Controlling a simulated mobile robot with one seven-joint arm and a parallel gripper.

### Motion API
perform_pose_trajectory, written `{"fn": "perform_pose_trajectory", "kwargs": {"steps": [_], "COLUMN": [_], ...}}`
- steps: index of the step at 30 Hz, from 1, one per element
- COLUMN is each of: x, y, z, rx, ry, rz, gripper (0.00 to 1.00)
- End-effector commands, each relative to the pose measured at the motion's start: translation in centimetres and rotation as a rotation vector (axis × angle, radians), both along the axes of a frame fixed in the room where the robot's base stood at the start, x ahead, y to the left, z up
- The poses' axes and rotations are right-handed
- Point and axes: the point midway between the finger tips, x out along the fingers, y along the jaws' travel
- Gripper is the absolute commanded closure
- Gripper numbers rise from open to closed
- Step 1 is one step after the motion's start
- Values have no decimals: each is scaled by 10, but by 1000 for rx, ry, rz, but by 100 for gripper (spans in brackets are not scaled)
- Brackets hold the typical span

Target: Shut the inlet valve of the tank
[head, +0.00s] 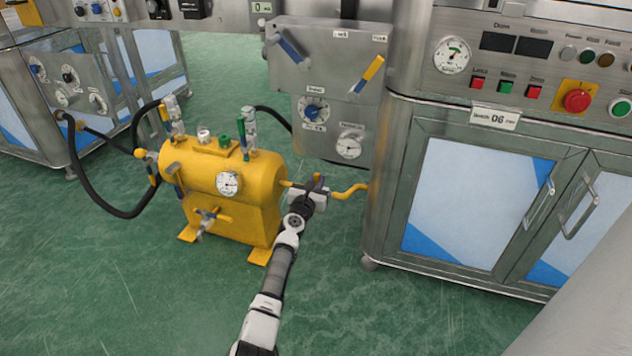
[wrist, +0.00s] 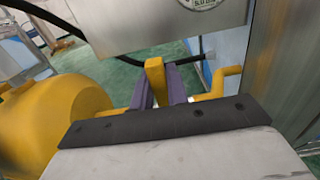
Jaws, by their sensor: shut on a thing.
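The yellow tank (head: 228,170) stands on the green floor left of centre, with a round dial on its front. My gripper (head: 316,183) is at the valve on the tank's right-hand pipe. In the wrist view its two purple fingers (wrist: 160,88) are shut on a yellow valve lever (wrist: 154,72), which sticks up between them. The valve body is hidden behind my gripper. A yellow bent pipe (head: 350,191) leads from there to the right. I cannot read any label naming the inlet valve.
A steel cabinet (head: 400,215) with buttons and dials stands close on the right. A grey panel (head: 340,95) with levers hangs behind the tank. A black hose (head: 95,195) loops at the tank's left. A front valve (head: 207,222) sticks out low. The floor in front is clear.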

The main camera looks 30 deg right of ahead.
Motion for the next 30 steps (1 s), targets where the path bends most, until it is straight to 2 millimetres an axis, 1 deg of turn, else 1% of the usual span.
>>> {"fn": "perform_pose_trajectory", "kwargs": {"steps": [6,7,11,30], "x": [-1,-1,-1,-1], "y": [-2,-2,-2,-1], "z": [1,1,1,0], "rx": [4,4,2,1], "ry": [-6,-6,-5,-1], "rz": [-4,-4,-3,-3], "gripper": [100,81,64,63]}}
